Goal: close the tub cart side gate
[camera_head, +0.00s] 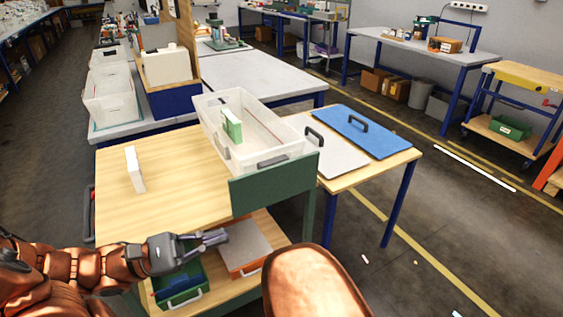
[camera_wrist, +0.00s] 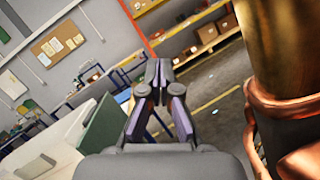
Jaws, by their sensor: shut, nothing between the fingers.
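The tub cart (camera_head: 120,215) has a light wooden top and a lower shelf. Its side gate appears to be the green panel (camera_head: 275,182) at the cart's right end, in front of a clear tub (camera_head: 250,105). The panel also shows in the wrist view (camera_wrist: 103,128), left of the fingers. I cannot tell whether it is latched or how far it is swung. My gripper (camera_head: 222,237) is shut and empty, left of and below the green panel, apart from it. Its fingertips show in the wrist view (camera_wrist: 159,72).
Green (camera_head: 184,283) and orange (camera_head: 245,245) trays are on the lower shelf.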

